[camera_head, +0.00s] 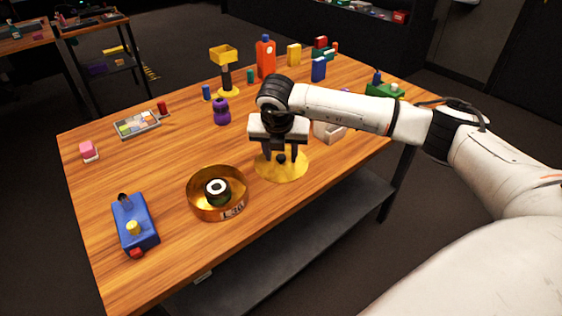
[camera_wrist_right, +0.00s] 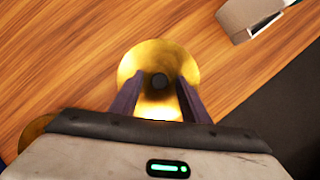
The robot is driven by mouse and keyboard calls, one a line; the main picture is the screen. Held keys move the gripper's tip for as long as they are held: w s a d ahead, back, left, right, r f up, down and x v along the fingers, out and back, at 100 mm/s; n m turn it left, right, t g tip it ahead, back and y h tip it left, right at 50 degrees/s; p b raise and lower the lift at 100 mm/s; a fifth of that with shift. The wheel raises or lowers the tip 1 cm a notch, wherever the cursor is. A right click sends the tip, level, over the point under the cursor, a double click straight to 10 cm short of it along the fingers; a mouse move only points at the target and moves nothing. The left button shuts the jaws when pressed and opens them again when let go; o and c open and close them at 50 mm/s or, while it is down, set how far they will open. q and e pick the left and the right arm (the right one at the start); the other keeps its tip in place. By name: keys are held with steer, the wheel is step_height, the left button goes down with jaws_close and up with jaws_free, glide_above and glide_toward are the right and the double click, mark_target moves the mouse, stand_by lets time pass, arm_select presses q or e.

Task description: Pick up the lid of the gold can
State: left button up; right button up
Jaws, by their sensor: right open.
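The gold lid (camera_head: 265,172) is a flat round disc with a dark knob (camera_head: 281,158) at its middle, lying on the wooden table near the front edge. It also shows in the right wrist view (camera_wrist_right: 142,62), with its knob (camera_wrist_right: 159,81) between and just beyond the fingers. The gold can (camera_head: 238,203) stands open to the left of the lid, with a dark and white round thing (camera_head: 217,187) inside. My right gripper (camera_head: 279,158) is open above the lid, its fingers on either side of the knob; contact is unclear. It also shows in the wrist view (camera_wrist_right: 157,90). My left gripper is out of view.
A blue box (camera_head: 134,222) with a yellow knob lies at the table's front left. A purple object (camera_head: 222,111), a yellow stand (camera_head: 226,75) and an orange bottle (camera_head: 265,57) stand farther back. A pale grey object (camera_head: 328,132) lies right of my gripper.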

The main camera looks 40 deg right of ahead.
jaws_close()
